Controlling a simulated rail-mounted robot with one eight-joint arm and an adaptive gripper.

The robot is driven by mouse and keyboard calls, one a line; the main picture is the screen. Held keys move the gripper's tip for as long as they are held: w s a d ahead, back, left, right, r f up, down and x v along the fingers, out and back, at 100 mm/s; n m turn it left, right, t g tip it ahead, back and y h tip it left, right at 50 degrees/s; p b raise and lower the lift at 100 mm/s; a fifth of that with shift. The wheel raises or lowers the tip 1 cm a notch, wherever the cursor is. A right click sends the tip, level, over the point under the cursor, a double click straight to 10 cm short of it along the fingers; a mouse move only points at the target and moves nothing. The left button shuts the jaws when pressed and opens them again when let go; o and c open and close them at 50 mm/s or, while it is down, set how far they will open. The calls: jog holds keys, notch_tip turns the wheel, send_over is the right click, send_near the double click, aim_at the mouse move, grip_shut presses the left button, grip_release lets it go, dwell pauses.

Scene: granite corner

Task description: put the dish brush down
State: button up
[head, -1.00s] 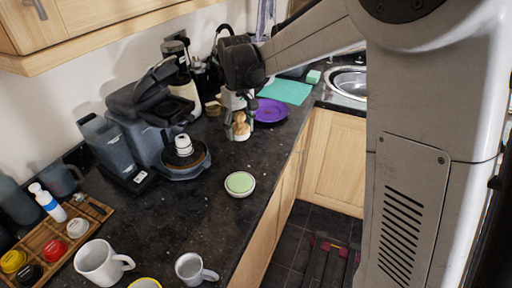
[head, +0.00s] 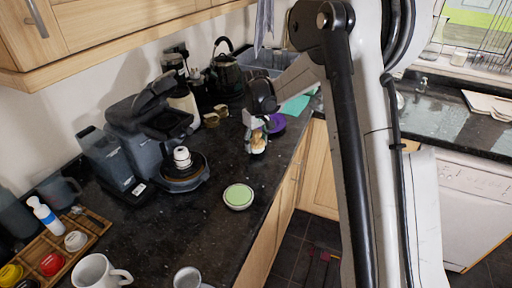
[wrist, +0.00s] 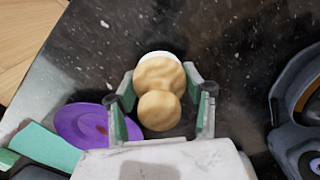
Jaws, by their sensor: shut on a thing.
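The dish brush (head: 258,144) has a pale wooden knob handle. In the wrist view its rounded wooden top (wrist: 159,76) faces the camera, with white bristles showing at the far edge. My gripper (head: 257,130) is shut on the brush, its fingers on either side of the wood; the fingers also show in the wrist view (wrist: 162,98). The brush is upright over the dark granite counter (head: 205,222), close to the counter's front edge. I cannot tell whether its bristles touch the counter.
A purple plate (head: 276,124) and a teal mat (head: 296,106) lie just beyond the brush. A coffee machine (head: 140,140) stands to the left. A round green-topped dish (head: 238,196) sits nearer. Mugs (head: 97,271) stand in front. Counter between brush and dish is clear.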

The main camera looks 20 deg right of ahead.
jog(key=shift+f, duration=0.95)
jog(key=shift+f, duration=0.2)
jog(key=o, duration=1.1)
jog(key=shift+r, duration=0.15)
